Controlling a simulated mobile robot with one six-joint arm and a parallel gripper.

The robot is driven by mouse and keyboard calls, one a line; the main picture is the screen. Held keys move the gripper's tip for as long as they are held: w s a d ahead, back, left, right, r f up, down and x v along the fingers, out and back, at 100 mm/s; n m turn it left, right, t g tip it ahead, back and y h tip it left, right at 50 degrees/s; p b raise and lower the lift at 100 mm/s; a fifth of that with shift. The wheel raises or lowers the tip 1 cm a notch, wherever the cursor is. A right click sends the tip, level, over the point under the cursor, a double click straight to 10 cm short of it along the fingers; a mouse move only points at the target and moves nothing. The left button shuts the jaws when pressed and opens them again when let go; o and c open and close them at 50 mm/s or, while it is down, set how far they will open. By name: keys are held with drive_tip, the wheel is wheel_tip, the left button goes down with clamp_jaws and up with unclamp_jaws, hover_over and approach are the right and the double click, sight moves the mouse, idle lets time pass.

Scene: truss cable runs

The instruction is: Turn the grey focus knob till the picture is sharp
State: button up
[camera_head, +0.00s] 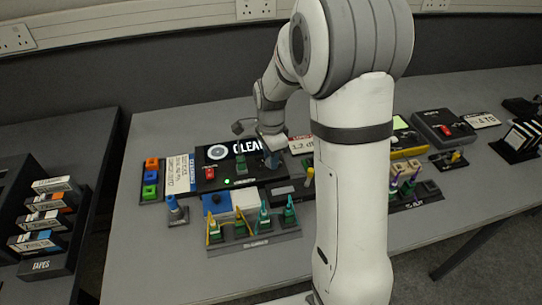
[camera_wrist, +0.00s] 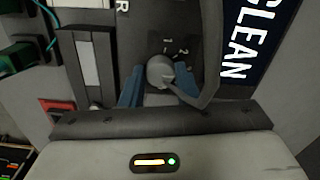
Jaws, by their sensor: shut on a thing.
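The grey focus knob (camera_wrist: 160,71) is in the middle of the wrist view, on a dark panel with small numbers beside it. My gripper (camera_wrist: 158,92) has its blue fingertips on both sides of the knob and is shut on it. In the head view, my gripper (camera_head: 271,158) is at the right end of the dark device, and I cannot make out the knob there. The dark screen (camera_head: 229,152) shows a white ring and large white letters, partly hidden by my arm. The wrist view shows the screen (camera_wrist: 243,45) with the word CLEAN, legible there.
A red knob (camera_head: 210,173) and a green one (camera_head: 241,167) are on the same device. A rack (camera_head: 254,243) with green plugs and yellow cables stands in front. A blue-topped post (camera_head: 176,208) stands left of it. The table's front left is clear.

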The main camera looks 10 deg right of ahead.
drive_tip(key=shift+r, duration=0.1)
idle(0.3)
drive_tip(key=o, duration=1)
drive_tip(key=shift+c, duration=0.2)
wheel_tip(320, 180, up, 8)
drive_tip(key=shift+f, duration=0.25)
drive_tip(key=shift+r, duration=0.1)
drive_tip(key=shift+s+r, duration=0.2)
drive_tip(key=s+r+n+t+p, duration=0.1)
drive_tip(key=s+r+n, duration=0.2)
drive_tip(key=s+n, duration=0.5)
drive_tip(key=s+r+n+t+p, duration=0.1)
drive_tip(key=s+r+n, duration=0.2)
drive_tip(key=s+n, duration=0.5)
drive_tip(key=s, duration=0.4)
drive_tip(key=shift+s+d+r+t+p, duration=0.2)
drive_tip(key=shift+s+r+t+p, duration=0.1)
drive_tip(key=shift+s+p, duration=0.1)
